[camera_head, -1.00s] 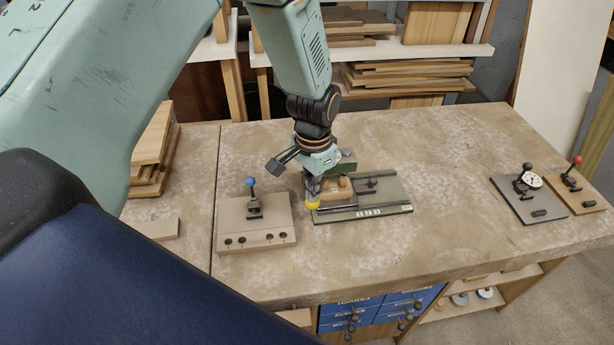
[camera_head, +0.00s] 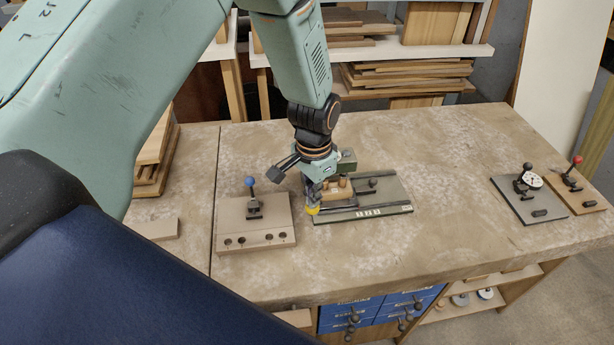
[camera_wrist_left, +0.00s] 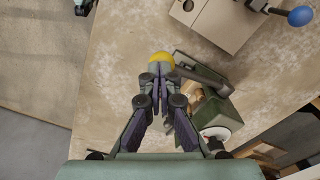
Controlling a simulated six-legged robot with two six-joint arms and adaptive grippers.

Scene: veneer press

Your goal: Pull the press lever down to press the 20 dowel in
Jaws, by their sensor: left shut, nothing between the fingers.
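The press is a grey-green base plate (camera_head: 390,207) on the bench, with a wooden block (camera_head: 345,197) and a green upright (camera_head: 347,158) at its left part. Its lever ends in a yellow knob (camera_head: 312,210), low at the plate's left front corner. My left gripper (camera_head: 311,196) is shut and empty, pointing down at the knob. In the left wrist view the yellow knob (camera_wrist_left: 161,60) lies just beyond the closed fingertips (camera_wrist_left: 160,78), which overlap its edge; whether they touch cannot be told. The 20 dowel cannot be made out. My right gripper is not in view.
A beige fixture (camera_head: 240,225) with a blue-knobbed lever (camera_head: 249,182) stands close left of the press. A grey board (camera_head: 530,208) with a dial and a board with a red-knobbed lever (camera_head: 577,160) lie far right. The bench between is clear.

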